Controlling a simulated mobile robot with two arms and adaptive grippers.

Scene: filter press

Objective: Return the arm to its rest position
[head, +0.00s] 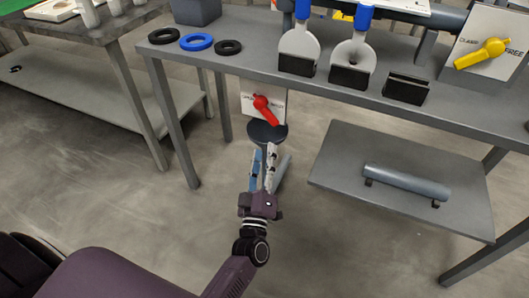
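My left arm reaches up from the bottom of the head view. Its gripper (263,152) is held in front of the grey table, over the floor. The two fingers point away from me and stand apart with a gap between them. Blue-grey parts of a stand show behind and between the fingers; I see nothing clearly gripped. Just beyond the fingertips are a dark round top (267,132) and a red lever handle (266,110) on a pale panel (247,97). Whether the fingertips touch the stand cannot be told. My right gripper is not in view.
The grey table (240,63) carries black and blue rings (196,42), two white round plates in black holders (350,60), an empty black holder (405,88) and a yellow lever (482,54). A low shelf (335,160) holds a grey cylinder (405,183). Floor around the arm is clear.

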